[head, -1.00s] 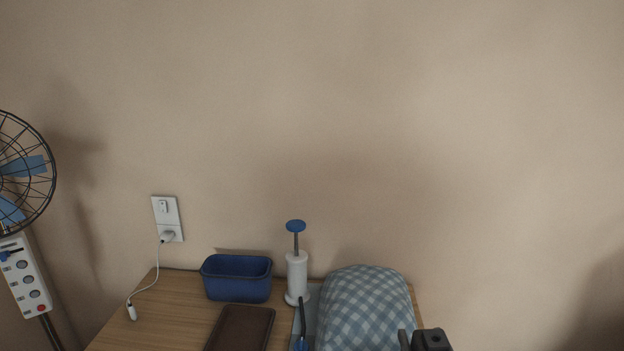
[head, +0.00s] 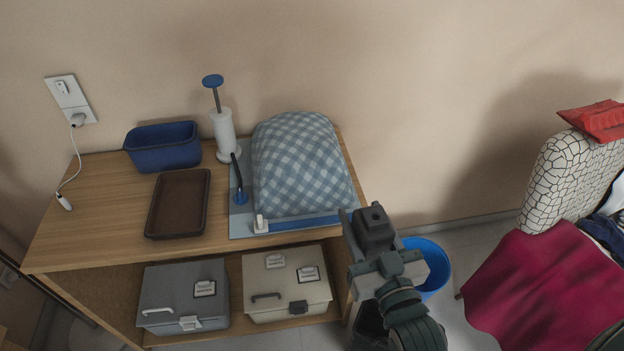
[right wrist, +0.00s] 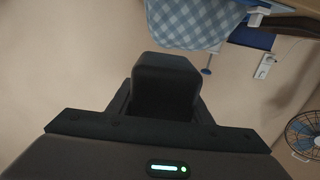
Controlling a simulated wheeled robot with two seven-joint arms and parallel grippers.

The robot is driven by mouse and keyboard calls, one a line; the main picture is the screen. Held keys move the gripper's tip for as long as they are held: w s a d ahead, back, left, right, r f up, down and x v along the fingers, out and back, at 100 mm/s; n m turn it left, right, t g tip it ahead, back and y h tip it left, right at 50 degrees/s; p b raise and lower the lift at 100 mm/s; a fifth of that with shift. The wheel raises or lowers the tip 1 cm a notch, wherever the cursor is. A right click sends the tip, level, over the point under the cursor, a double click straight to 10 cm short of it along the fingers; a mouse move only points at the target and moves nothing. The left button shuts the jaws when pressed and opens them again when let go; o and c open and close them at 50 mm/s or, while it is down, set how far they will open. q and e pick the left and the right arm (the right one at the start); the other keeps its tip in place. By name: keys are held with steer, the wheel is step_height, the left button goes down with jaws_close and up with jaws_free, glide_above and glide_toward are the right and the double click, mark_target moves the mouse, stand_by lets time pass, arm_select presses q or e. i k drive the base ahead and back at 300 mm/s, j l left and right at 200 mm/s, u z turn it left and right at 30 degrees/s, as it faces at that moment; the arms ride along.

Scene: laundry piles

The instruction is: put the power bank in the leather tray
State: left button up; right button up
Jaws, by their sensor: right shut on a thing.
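The brown leather tray (head: 178,203) lies empty on the wooden table top, in front of the blue bin. My right gripper (head: 371,226) is off the table's right edge, right of the checked cover. It is shut on a dark rounded block, which I take to be the power bank (head: 375,232). In the right wrist view the dark block (right wrist: 165,85) sits between the finger bases; its far side is hidden. My left gripper is not in view.
A blue bin (head: 163,147), a white pump with blue knob (head: 225,135) and a checked cover (head: 300,165) stand on the table. Two lidded boxes are on the shelf below. A blue bucket (head: 432,265) stands right of the table; a laundry-covered chair (head: 565,185) is farther right.

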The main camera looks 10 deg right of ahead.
mark_target(182, 205)
steer(key=u, duration=2.8)
steer(key=i+l, duration=0.3)
steer(key=i, duration=0.2)
